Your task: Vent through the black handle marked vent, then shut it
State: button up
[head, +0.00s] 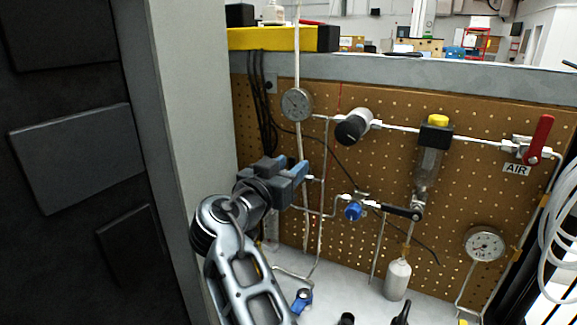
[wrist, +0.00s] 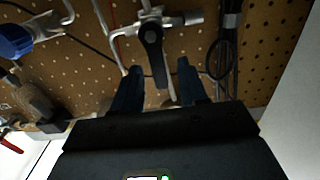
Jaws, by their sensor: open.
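My gripper (head: 302,172) is at the left part of the pegboard panel, with its two fingers apart. In the wrist view the open gripper (wrist: 159,66) has a black lever handle (wrist: 154,48) between its fingers, with a gap showing on each side. The handle is fixed to a metal valve (wrist: 163,18) on thin tubing. In the head view my gripper hides this handle. Another black lever (head: 402,212) sits to the right, below the clear filter bowl. No vent marking is readable on either black handle.
A black-knobbed regulator (head: 354,126) and a red handle (head: 538,139) over an AIR label (head: 516,170) are farther right. A grey post (head: 187,150) stands close at left.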

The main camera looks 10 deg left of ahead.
grip_shut()
dwell(0.4)
jog(key=shift+a, duration=0.1)
jog(key=w+a+f+n+b, duration=0.1)
jog(key=a+f+n, duration=0.3)
jog(key=n, duration=1.4)
jog(key=shift+w+f, duration=0.2)
dwell(0.4)
